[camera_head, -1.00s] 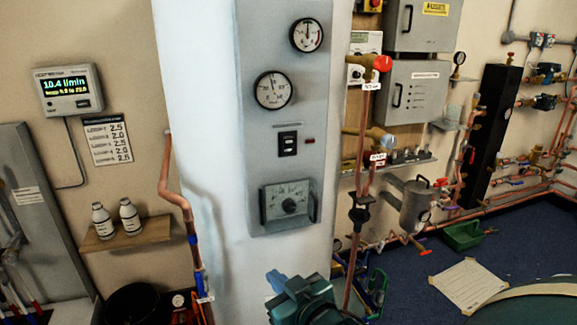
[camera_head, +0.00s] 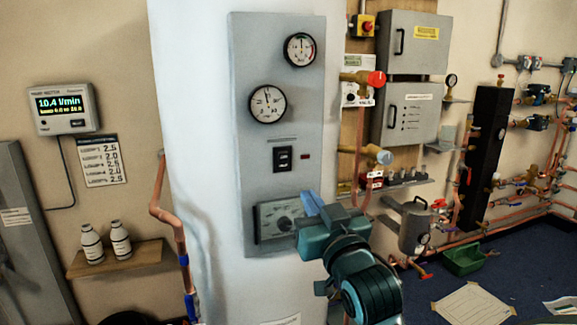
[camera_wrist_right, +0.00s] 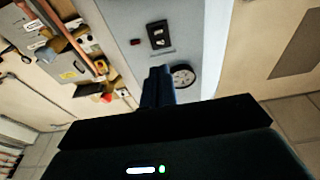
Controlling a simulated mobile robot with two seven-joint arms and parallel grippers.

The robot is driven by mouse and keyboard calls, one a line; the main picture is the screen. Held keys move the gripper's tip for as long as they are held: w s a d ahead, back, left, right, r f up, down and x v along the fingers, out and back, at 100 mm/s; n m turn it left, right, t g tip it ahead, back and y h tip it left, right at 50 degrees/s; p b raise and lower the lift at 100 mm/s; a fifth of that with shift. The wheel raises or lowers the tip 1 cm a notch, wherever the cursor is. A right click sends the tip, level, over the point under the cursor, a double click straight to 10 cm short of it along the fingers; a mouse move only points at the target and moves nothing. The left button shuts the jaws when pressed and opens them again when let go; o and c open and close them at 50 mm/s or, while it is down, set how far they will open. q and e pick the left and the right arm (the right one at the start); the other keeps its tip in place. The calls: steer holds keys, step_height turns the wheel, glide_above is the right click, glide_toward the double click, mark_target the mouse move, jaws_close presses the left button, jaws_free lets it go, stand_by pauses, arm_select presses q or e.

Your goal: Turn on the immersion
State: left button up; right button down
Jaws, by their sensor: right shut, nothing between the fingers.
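A black rocker switch (camera_head: 283,158) sits on the grey panel (camera_head: 240,100) of the white cylinder, with a small dark red indicator (camera_head: 305,156) to its right. The switch also shows in the right wrist view (camera_wrist_right: 158,35), beyond the fingertips. Its rocker position is too small to tell. My right gripper (camera_head: 312,203) is shut and empty, below and right of the switch, in front of the lower dial box (camera_head: 268,226) and covering part of its right side. Its blue fingers also show in the right wrist view (camera_wrist_right: 157,86), apart from the switch. My left gripper is not in view.
Two round gauges (camera_head: 268,104) (camera_head: 300,49) are above the switch. Copper pipes and a red-capped valve (camera_head: 376,78) stand right of the panel. A shelf (camera_head: 115,259) with two bottles is at the left. The space before the switch is clear.

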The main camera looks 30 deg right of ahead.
steer(key=p, duration=0.1)
glide_toward(284, 158)
steer(key=x, duration=0.5)
steer(key=shift+w, duration=0.2)
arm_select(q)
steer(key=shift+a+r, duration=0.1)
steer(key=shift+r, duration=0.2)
arm_select(e)
steer(key=shift+w+d+r, duration=0.15)
steer(key=shift+w+d, duration=0.05)
steer(key=shift+w, duration=0.5)
arm_select(q)
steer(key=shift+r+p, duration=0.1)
steer(key=shift+p, duration=0.2)
